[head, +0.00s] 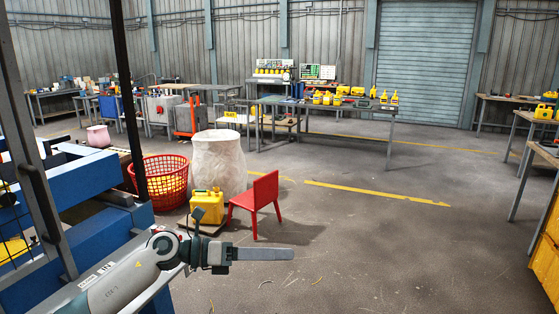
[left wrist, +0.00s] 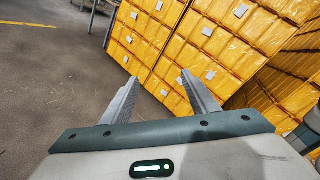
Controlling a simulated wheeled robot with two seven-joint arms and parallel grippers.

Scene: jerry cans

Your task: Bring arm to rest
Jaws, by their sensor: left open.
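My left arm comes in from the lower left in the head view. Its gripper (head: 264,254) points right above the bare floor, in front of the red chair, and holds nothing. In the left wrist view the two fingers of the left gripper (left wrist: 156,88) stand apart with nothing between them. Beyond them are stacked yellow wrapped boxes (left wrist: 158,45) with white labels. The gap between fingertips and boxes is hard to judge. My right gripper is not in view.
A red chair (head: 256,204), a yellow jerry can (head: 208,206), a red basket (head: 162,183) and a pale sack (head: 217,165) stand beyond my left arm. Blue machinery (head: 85,180) is at left. A table (head: 330,106) with yellow cans stands behind. The middle floor is clear.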

